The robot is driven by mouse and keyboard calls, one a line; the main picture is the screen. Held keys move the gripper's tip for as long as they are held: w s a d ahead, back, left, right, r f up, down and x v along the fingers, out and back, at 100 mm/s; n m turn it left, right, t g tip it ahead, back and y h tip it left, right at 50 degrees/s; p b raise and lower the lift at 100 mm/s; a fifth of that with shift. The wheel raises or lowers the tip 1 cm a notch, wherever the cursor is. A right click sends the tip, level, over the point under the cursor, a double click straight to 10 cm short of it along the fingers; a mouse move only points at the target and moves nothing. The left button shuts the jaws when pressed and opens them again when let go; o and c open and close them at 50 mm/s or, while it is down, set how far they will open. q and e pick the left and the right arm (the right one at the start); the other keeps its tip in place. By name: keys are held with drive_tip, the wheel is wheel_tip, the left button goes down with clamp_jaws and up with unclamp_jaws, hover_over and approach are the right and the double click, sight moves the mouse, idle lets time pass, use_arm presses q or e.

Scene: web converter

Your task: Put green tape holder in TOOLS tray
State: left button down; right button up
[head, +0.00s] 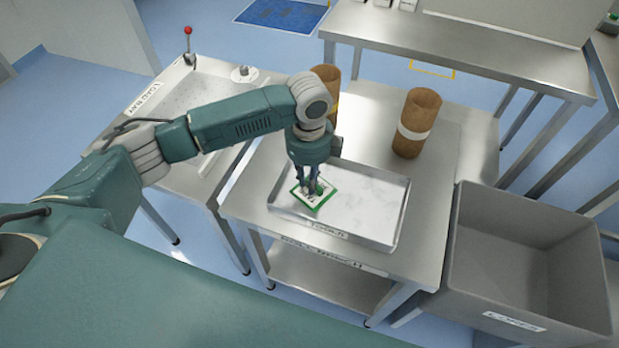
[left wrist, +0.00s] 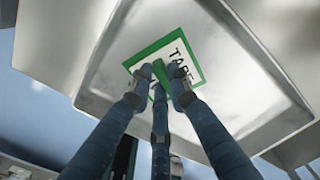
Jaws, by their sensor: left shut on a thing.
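The green tape holder (head: 314,190) is a flat white card-like piece with a green border, and black lettering reading "TAPE" shows on it in the left wrist view (left wrist: 186,50). My left gripper (head: 311,188) points down and is shut on it, over the left part of the TOOLS tray (head: 390,236). The fingers (left wrist: 160,90) hide part of its face. The tray is a shallow metal tray with a light floor. I cannot tell whether the holder touches the tray floor. My right gripper is not in view.
The tray stands on a steel bench (head: 445,200). Two brown cardboard cores, a near one (head: 416,122) and one behind my arm (head: 327,78), stand at the back. A grey CORES bin (head: 520,225) is at right; a LOAD BAY table (head: 190,95) is at left. The tray's right half is clear.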

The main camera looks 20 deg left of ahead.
use_arm(q)
drive_tip(key=c, duration=1.6)
unclamp_jaws()
drive_tip(key=shift+f, duration=0.1)
drive_tip(key=shift+c, duration=0.2)
wheel_tip(320, 180, up, 12)
drive_tip(key=b, duration=0.1)
drive_tip(key=shift+b, duration=0.4)
drive_tip(key=shift+s, duration=0.1)
